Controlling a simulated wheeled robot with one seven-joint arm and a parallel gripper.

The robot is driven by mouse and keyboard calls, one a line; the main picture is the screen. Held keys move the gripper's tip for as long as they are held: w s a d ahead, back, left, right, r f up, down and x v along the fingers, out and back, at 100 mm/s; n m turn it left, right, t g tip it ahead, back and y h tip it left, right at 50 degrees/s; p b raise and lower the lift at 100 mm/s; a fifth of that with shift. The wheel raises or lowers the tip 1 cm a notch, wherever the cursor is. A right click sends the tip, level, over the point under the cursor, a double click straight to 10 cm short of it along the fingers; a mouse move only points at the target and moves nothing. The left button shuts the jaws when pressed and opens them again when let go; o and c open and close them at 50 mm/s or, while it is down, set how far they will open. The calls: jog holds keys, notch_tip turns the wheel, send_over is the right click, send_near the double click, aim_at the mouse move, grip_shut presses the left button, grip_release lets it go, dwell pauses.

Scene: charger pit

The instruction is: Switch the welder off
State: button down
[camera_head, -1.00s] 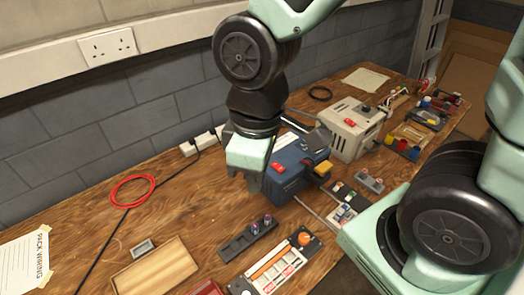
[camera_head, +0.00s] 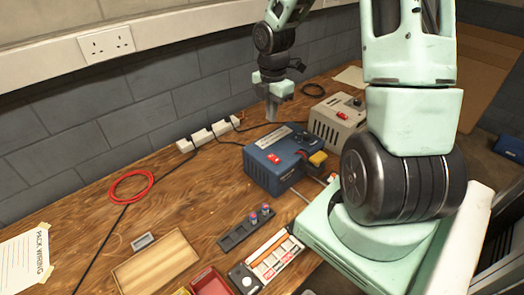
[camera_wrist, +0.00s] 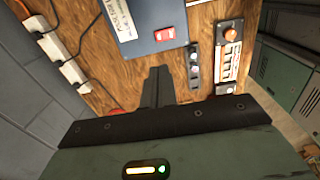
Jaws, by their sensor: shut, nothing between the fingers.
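A blue box (camera_head: 262,172) with a red rocker switch (camera_head: 273,158) and a white label stands on the workbench. A beige box (camera_head: 325,128) with its own red switch (camera_head: 343,116) stands behind it. I cannot read a label that says which one is the welder. My gripper (camera_head: 272,117) is shut and empty, above the bench behind the blue box and apart from it. In the wrist view my shut fingers (camera_wrist: 157,75) point down at bare wood. The blue box (camera_wrist: 140,44) and its red switch (camera_wrist: 165,34) lie just beyond the fingertips there. The switch position is unclear.
A white power strip (camera_head: 210,133) with plugs lies along the wall. A black stud tray (camera_head: 240,233), a parts tray (camera_head: 270,262) and a wooden tray (camera_head: 155,262) lie in front. A red cable loop (camera_head: 131,186) lies left. My arm hides the bench's right side.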

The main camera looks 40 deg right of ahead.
aim_at(271, 156)
jog(key=shift+d+f, duration=0.15)
jog(key=shift+d, duration=0.15)
notch_tip(271, 156, down, 14)
jog(key=shift+p, duration=0.35)
dwell(0.3)
jog(key=shift+w+f, duration=0.1)
jog(key=shift+f, duration=0.05)
dwell(0.4)
